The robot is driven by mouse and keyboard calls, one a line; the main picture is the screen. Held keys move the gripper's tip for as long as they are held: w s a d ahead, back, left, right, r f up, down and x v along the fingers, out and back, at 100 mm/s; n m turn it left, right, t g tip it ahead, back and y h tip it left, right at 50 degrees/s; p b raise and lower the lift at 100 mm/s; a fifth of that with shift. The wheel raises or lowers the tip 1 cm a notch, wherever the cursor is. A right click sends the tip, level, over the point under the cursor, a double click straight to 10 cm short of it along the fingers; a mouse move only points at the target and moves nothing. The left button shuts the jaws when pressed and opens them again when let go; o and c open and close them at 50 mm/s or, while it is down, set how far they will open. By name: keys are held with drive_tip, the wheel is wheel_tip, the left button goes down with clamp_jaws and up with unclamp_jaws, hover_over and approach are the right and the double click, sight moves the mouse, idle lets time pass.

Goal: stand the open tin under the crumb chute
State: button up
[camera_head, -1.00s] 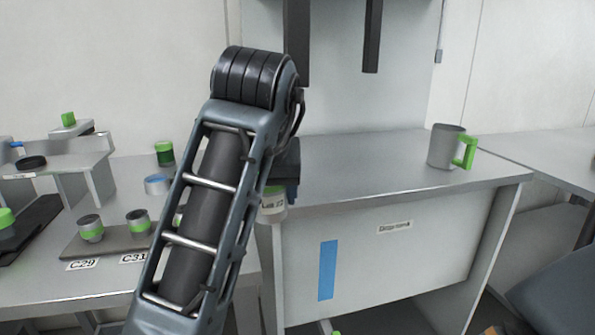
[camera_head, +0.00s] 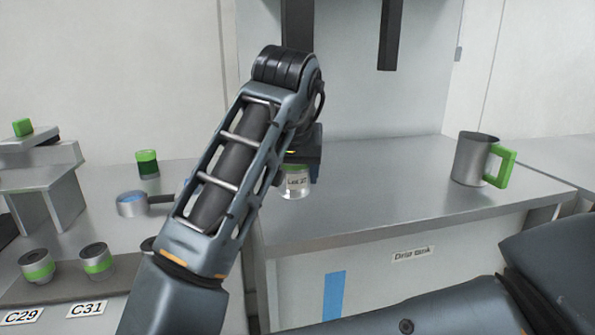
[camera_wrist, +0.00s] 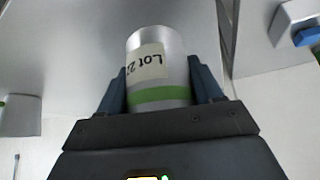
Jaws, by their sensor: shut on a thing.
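My gripper (camera_head: 300,160) is shut on a small silver tin (camera_head: 295,184) with a green band and a "Lot 22" label. In the wrist view the tin (camera_wrist: 158,68) sits between the two blue fingers of my gripper (camera_wrist: 160,88). Whether its top is open cannot be seen. In the head view the tin appears over the left part of the grey bench top (camera_head: 400,190); I cannot tell whether it touches. Two dark upright pieces, one at left (camera_head: 297,35) and one at right (camera_head: 391,35), hang above the bench; neither is clearly marked as the chute.
A grey mug (camera_head: 472,160) with a green handle stands at the bench's right. Green-banded tins (camera_head: 37,268) stand on a labelled rack at left, near a dark green jar (camera_head: 147,165) and a blue-topped round piece (camera_head: 131,204). The middle of the bench is clear.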

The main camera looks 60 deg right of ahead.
drive_tip(key=w+d, duration=0.1)
drive_tip(key=d, duration=0.1)
drive_tip(key=w+d, duration=0.1)
drive_tip(key=d, duration=0.2)
drive_tip(key=w+d, duration=0.1)
drive_tip(key=d, duration=0.1)
drive_tip(key=shift+w+d, duration=0.25)
drive_tip(key=shift+d, duration=0.15)
drive_tip(key=shift+f+b, duration=0.3)
drive_tip(key=shift+f, duration=1.45)
drive_tip(key=shift+f, duration=0.1)
drive_tip(key=o, duration=1.1)
drive_tip(key=shift+c, duration=0.2)
drive_tip(key=shift+r, duration=0.2)
drive_tip(key=p+v, duration=0.1)
drive_tip(key=v, duration=1.1)
drive_tip(key=shift+p, duration=0.35)
drive_tip(key=shift+f, duration=0.1)
